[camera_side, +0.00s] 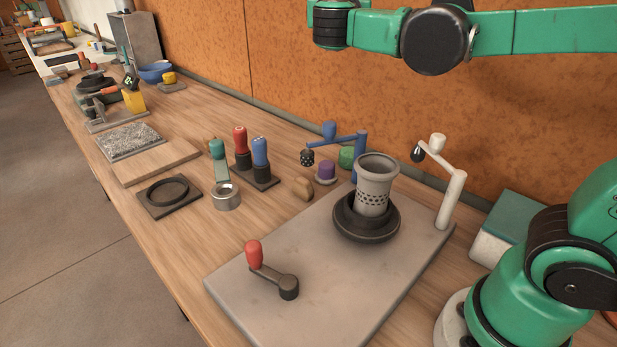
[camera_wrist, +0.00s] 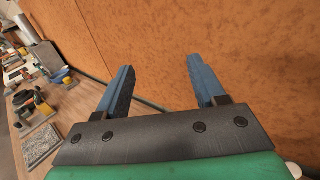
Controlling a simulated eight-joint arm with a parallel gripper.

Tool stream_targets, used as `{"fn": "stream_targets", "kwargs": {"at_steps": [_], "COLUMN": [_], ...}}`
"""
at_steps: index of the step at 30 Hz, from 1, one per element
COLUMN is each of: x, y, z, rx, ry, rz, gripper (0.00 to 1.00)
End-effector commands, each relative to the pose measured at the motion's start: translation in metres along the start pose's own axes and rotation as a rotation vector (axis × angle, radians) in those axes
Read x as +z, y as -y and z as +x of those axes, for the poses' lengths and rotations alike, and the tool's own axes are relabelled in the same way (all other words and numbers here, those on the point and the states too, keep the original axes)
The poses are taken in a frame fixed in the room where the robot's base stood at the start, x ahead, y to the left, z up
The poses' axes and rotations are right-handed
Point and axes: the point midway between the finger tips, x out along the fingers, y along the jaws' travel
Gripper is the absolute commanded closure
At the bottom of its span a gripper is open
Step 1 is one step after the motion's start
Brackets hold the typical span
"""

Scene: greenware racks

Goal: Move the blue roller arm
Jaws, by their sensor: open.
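The blue roller arm (camera_side: 340,141) stands at the back edge of the grey slab, behind the perforated cup. It has a blue upright post, a level blue bar reaching left, a blue knob on top and a dark textured roller hanging at its left end. The lower post is partly hidden by the cup. My gripper (camera_wrist: 160,66) shows in the wrist view with two blue fingers spread apart and nothing between them. It faces the orange wall. The blue roller arm cannot be made out in the wrist view. In the side view my gripper's fingers are out of frame.
A grey perforated cup (camera_side: 374,186) stands in a black bowl (camera_side: 352,229) on the slab (camera_side: 330,285). A white roller arm (camera_side: 452,199) stands right. A red-handled crank (camera_side: 270,270) lies at front left.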

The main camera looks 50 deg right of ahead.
Motion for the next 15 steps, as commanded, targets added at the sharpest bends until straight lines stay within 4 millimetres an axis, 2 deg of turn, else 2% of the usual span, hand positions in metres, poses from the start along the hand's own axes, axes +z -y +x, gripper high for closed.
{"fn": "stream_targets", "kwargs": {"at_steps": [15], "x": [-0.074], "y": [0.0], "z": [0.0], "rx": [0.0], "ry": [0.0], "rz": [0.0], "gripper": [0.37]}}
